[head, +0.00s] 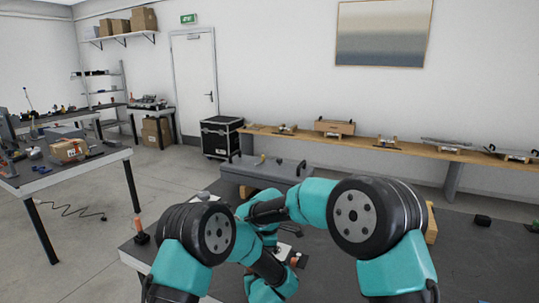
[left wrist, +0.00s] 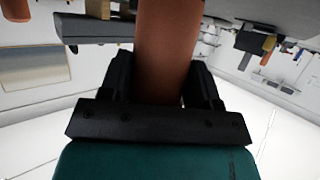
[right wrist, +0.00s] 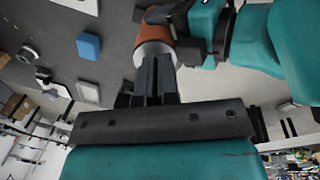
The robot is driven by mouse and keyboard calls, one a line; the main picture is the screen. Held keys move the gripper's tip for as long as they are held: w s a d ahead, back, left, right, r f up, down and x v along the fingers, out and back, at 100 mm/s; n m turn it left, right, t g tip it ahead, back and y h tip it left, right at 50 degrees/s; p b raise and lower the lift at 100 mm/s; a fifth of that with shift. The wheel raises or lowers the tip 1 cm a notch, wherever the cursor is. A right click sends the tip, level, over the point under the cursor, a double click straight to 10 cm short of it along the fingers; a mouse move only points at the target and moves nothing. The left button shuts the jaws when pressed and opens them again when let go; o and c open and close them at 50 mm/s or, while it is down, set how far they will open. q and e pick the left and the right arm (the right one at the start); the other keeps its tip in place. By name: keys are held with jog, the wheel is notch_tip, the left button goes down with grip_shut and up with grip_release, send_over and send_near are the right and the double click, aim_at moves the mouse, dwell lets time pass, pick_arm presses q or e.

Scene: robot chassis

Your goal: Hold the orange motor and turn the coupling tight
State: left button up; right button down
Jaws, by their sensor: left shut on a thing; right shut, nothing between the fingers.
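The orange motor (left wrist: 165,50) is a smooth cylinder clamped between the two black fingers of my left gripper (left wrist: 163,85). In the right wrist view the motor (right wrist: 153,24) shows above a silver coupling (right wrist: 153,51), with my left gripper (right wrist: 180,30) gripping it from the right. My right gripper (right wrist: 157,75) is shut with nothing between its fingers. Its fingertips lie right at the silver coupling's near end in the picture; I cannot tell whether they touch. In the head view my own arms hide the motor, the coupling and both gripper tips.
A grey case (head: 262,172) stands at the back of the dark table (head: 480,265). A blue block (right wrist: 88,46) and a white square piece (right wrist: 88,93) lie on the tabletop. A small orange-and-black item (head: 138,229) is at the table's left edge. The right side is mostly clear.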

jog(key=r, duration=0.5)
jog(key=shift+s+d, duration=0.15)
jog(key=shift+s, duration=0.25)
jog(key=shift+w+r, duration=0.1)
jog(key=w+n, duration=0.1)
jog(key=n, duration=0.1)
jog(key=w+a+r+n, duration=0.1)
jog(key=n, duration=0.1)
jog(key=w+a+n, duration=0.1)
jog(key=w+n, duration=0.1)
jog(key=shift+r, duration=0.3)
